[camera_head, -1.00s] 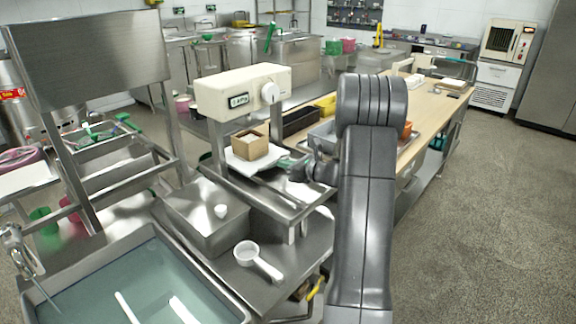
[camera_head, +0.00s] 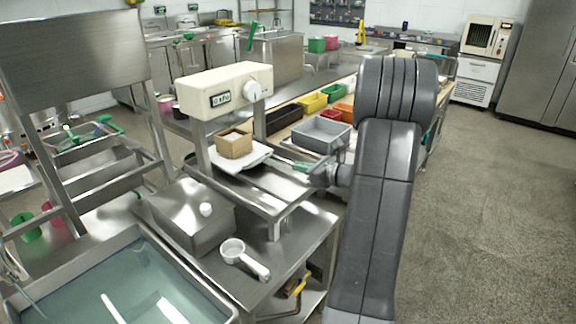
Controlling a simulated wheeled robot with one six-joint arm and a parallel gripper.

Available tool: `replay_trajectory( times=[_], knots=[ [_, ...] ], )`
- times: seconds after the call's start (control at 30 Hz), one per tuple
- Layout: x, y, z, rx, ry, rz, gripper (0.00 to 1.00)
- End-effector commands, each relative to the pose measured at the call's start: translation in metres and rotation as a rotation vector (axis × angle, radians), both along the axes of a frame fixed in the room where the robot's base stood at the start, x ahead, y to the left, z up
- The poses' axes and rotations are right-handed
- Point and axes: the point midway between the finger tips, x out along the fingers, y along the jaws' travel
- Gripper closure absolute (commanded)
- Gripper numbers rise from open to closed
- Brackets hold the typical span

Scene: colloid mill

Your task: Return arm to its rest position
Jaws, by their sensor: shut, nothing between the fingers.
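My arm (camera_head: 375,210) stands up in the right half of the head view, its thick dark grey elbow on top. My gripper (camera_head: 318,174) shows small to the left of the arm, pointing left, and looks shut with nothing in it. It appears beside the right end of the steel stand under the scale, close to a green item (camera_head: 300,166); I cannot tell whether they touch. Part of the wrist is hidden behind the arm.
A cream scale head (camera_head: 222,90) stands over a white plate (camera_head: 240,158) with a brown box (camera_head: 234,143). A white scoop (camera_head: 244,258) lies on the steel counter. A water-filled sink (camera_head: 135,290) is at front left. A grey tray (camera_head: 320,134) sits behind my gripper. Open floor (camera_head: 490,200) lies at right.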

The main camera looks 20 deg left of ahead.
Motion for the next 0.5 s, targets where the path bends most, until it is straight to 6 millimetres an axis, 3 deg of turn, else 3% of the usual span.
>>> replay_trajectory(
  times=[0.17,0.5],
  knots=[
    [-0.0037,-0.0096,0.0017,-0.001,0.001,0.001,1.0],
    [-0.0038,-0.0093,0.0016,-0.001,0.001,0.002,1.0]
  ],
)
